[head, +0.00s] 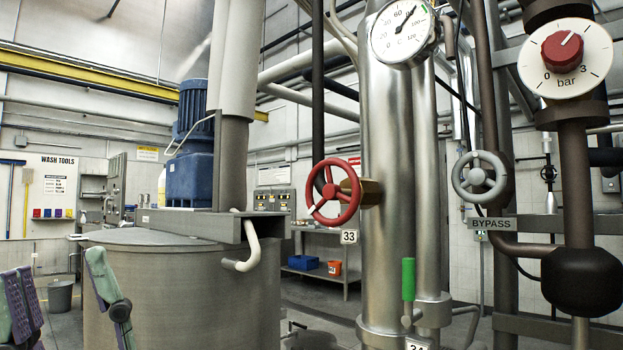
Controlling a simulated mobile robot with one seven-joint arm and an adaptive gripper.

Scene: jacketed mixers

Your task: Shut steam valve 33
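The red handwheel of steam valve 33 (330,191) is in the middle of the head view, on a brass-coloured stem at the left side of a shiny vertical steel pipe. A white mark shows on the lower left of its rim. A white tag reading 33 (349,237) is just below it. How far the valve is open cannot be told. My gripper (58,260) is at the lower left edge, with its green and purple fingers spread and nothing seen between them. It is well left of and below the wheel, apart from it. Its base is out of frame.
A large grey mixer vessel (180,295) with a bent white pipe (247,255) stands between my gripper and the wheel. A green lever (408,280) is below right, above tag 34. A grey BYPASS wheel (479,179) and a red bar knob (563,51) are right.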

